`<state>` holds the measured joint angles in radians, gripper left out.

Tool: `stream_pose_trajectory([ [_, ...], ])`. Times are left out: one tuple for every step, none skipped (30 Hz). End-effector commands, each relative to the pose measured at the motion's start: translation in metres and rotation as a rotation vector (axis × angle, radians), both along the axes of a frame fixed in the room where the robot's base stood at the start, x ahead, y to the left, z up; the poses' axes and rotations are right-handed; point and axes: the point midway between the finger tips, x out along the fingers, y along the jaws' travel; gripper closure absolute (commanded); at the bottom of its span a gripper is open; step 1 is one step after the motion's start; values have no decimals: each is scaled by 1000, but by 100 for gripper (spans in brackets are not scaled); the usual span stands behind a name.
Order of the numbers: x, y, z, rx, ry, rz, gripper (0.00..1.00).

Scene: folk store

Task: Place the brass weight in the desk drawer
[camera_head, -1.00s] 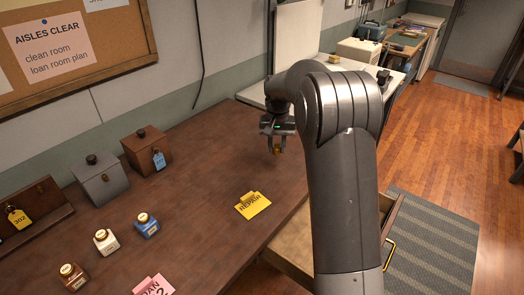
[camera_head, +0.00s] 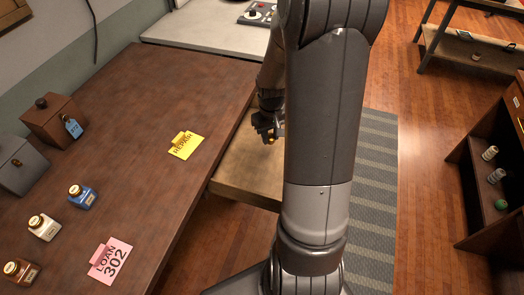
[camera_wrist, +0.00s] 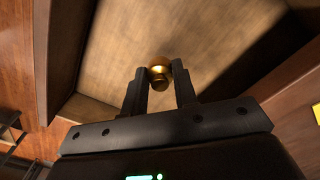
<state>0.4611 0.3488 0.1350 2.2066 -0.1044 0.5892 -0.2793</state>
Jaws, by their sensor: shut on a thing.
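The brass weight (camera_wrist: 160,75) is a small round golden piece pinched between the fingertips of my gripper (camera_wrist: 160,82) in the wrist view. In the head view my gripper (camera_head: 270,136) is small and partly behind my arm, with a bit of the brass showing. The desk drawer (camera_head: 240,187) is pulled out from the desk's right side, with a light wooden bottom. My gripper is over the open drawer. In the wrist view the drawer's bare bottom (camera_wrist: 130,50) lies beyond the weight. I cannot tell whether the weight touches it. My arm hides the drawer's right part.
The desk (camera_head: 150,110) holds a yellow repair card (camera_head: 182,146), a pink loan card (camera_head: 110,260), several small bottles and two lidded boxes on the left. A striped mat (camera_head: 370,190) lies on the floor. A shelf (camera_head: 490,180) stands at the right.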

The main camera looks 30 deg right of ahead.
Motion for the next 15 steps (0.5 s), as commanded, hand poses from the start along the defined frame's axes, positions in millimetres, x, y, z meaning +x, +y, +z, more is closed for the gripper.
stream_pose_trajectory([
  [-15,-3,-5,2,2,8,99],
  [-22,-4,-8,3,1,15,99],
  [-30,-5,-11,3,0,24,99],
  [-34,-5,-12,3,-1,30,99],
  [-38,-5,-14,3,-1,34,99],
  [-43,-5,-16,4,0,40,99],
  [-45,-6,-18,4,-1,43,99],
  [-47,-6,-20,4,-1,45,99],
  [-48,-6,-25,5,0,47,99],
  [-49,-6,-29,5,1,48,99],
  [-50,-5,-34,6,2,49,99],
  [-50,-5,-41,7,2,49,99],
  [-50,-5,-46,7,3,49,99],
  [-50,-5,-51,7,3,49,99],
  [-49,-5,-57,6,2,49,99],
])
